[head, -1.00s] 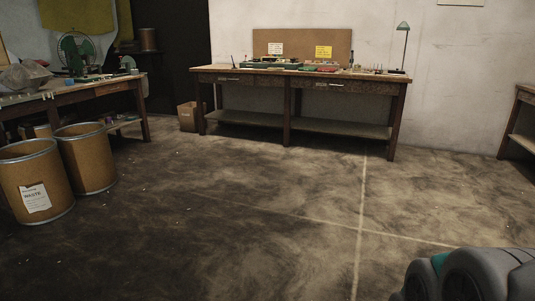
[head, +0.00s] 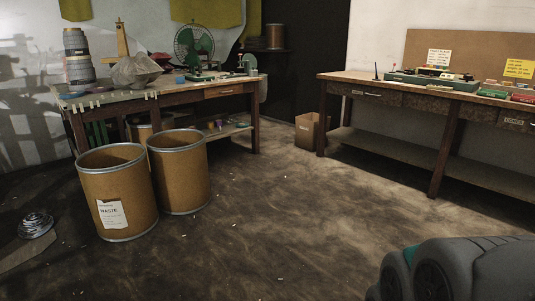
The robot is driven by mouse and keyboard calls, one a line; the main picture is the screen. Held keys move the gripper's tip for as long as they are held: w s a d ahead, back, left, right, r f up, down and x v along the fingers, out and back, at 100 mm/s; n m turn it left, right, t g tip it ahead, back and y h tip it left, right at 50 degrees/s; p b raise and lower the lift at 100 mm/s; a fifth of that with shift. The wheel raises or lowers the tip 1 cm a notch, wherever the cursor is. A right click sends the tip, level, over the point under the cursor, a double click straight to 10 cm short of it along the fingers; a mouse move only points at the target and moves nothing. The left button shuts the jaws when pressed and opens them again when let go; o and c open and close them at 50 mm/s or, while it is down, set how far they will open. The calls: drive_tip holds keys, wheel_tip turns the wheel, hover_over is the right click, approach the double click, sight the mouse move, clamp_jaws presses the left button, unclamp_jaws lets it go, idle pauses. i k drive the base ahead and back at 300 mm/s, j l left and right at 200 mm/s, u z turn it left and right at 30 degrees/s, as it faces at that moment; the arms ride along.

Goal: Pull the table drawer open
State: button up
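A long wooden workbench (head: 431,87) stands at the right against the wall. Its front has a drawer with a pale handle (head: 373,94), which looks closed, and a labelled front (head: 514,121) farther right. A second wooden table (head: 171,99) stands at the left. It has a drawer (head: 225,91) under its top that also looks closed. Which drawer the task means, I cannot tell. My gripper is not in view; only a grey and teal part of my arm shows at the bottom right, far from both tables.
Two brown waste drums (head: 117,192) (head: 180,172) stand in front of the left table. A cardboard box (head: 311,130) sits on the floor between the tables. A coiled item (head: 35,224) lies at the far left. The floor in the middle is clear.

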sight(234, 89)
drive_tip(key=i, duration=0.95)
drive_tip(key=i+u, duration=0.15)
drive_tip(key=i, duration=0.85)
drive_tip(key=i+l, duration=0.15)
drive_tip(key=i, duration=0.8)
